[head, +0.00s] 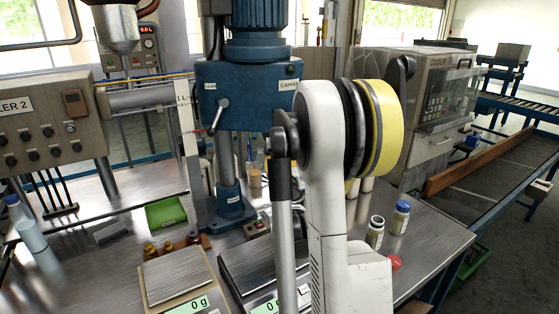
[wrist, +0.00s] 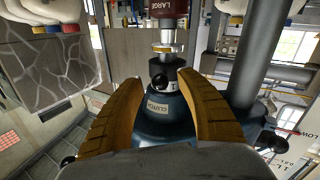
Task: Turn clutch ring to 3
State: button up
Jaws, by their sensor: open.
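The blue capper machine (head: 245,90) stands at the middle of the bench in the head view, partly hidden by my arm. In the wrist view its blue body carries a label that seems to read CLUTCH (wrist: 158,106). A dark and grey ring (wrist: 172,77) with a round black knob (wrist: 158,82) sits at that body's narrow end. Beyond it is a dark red chuck marked LARGE (wrist: 168,10). My gripper (wrist: 160,76) is open, with one yellow-brown finger on each side of the ring. I cannot tell whether either finger touches it. No ring setting is readable.
Two scales reading 0 g, left (head: 178,278) and right (head: 262,270), stand on the bench front. A green tray (head: 165,213) is left.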

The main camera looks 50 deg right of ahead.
aim_at(283, 151)
jog(key=shift+x, duration=0.8)
grip_shut()
jog(key=shift+s+d+n+t+y, duration=0.2)
jog(key=shift+d+n+t+y, duration=0.2)
jog(key=shift+n+t+y, duration=0.35)
jog(key=shift+s+d+n+t+y, duration=0.2)
jog(key=shift+d+n+t+y, duration=0.3)
jog(key=shift+y, duration=0.45)
jog(key=shift+s+d+n+t+y+b, duration=0.1)
jog(key=shift+d+n+t+y, duration=0.2)
jog(key=shift+n+y, duration=0.35)
jog(key=shift+d+n+t+y+b, duration=0.15)
jog(key=shift+n+t+y, duration=0.25)
jog(key=shift+y, duration=0.5)
jog(key=shift+d+n+t+y+b, duration=0.1)
jog(key=shift+d+n+t+y, duration=0.15)
jog(key=shift+n+y, duration=0.45)
